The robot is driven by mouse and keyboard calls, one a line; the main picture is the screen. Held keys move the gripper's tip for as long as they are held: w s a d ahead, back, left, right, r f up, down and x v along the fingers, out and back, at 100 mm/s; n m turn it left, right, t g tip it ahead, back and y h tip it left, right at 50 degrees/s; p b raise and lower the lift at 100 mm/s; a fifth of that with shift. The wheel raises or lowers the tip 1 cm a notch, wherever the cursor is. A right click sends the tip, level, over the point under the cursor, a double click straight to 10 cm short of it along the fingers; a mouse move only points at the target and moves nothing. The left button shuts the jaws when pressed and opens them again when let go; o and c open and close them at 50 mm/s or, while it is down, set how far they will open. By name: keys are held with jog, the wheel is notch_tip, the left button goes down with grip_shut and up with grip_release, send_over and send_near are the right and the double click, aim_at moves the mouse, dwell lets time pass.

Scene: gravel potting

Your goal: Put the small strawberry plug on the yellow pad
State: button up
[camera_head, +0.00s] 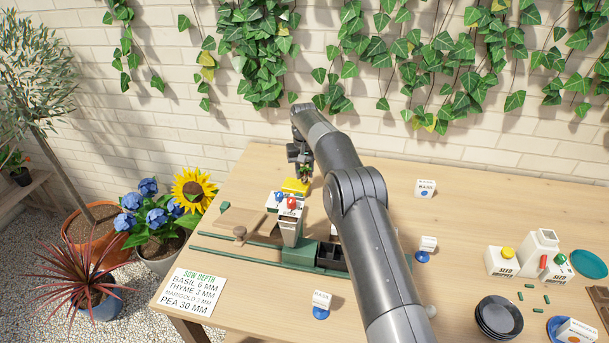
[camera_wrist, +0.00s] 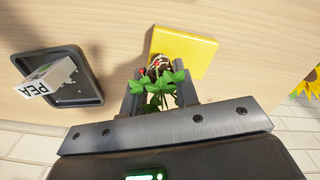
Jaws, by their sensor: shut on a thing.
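The small strawberry plug (camera_wrist: 160,78) has green leaves, red berries and a dark root ball with white strands. My gripper (camera_wrist: 160,92) is shut on it, with one finger on each side of the plug. The yellow pad (camera_wrist: 188,48) lies flat on the table just past the fingertips, and the root ball overlaps its near edge in the wrist view. In the head view my gripper (camera_head: 304,168) is low at the back of the table, right at the yellow pad (camera_head: 295,186). Whether the plug touches the pad cannot be told.
A dark square tray (camera_wrist: 84,90) with a block marked PEA (camera_wrist: 48,78) lies beside the pad in the wrist view. A green seeding stand with a grey hopper (camera_head: 290,232) is in front of the pad. A sow-depth card (camera_head: 193,291) lies front left.

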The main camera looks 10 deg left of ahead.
jog(key=shift+f, duration=0.75)
jog(key=shift+f, duration=0.1)
jog(key=o, duration=1)
jog(key=shift+c, duration=0.2)
notch_tip(320, 180, up, 11)
jog(key=shift+f, duration=0.1)
jog(key=shift+r, duration=0.7)
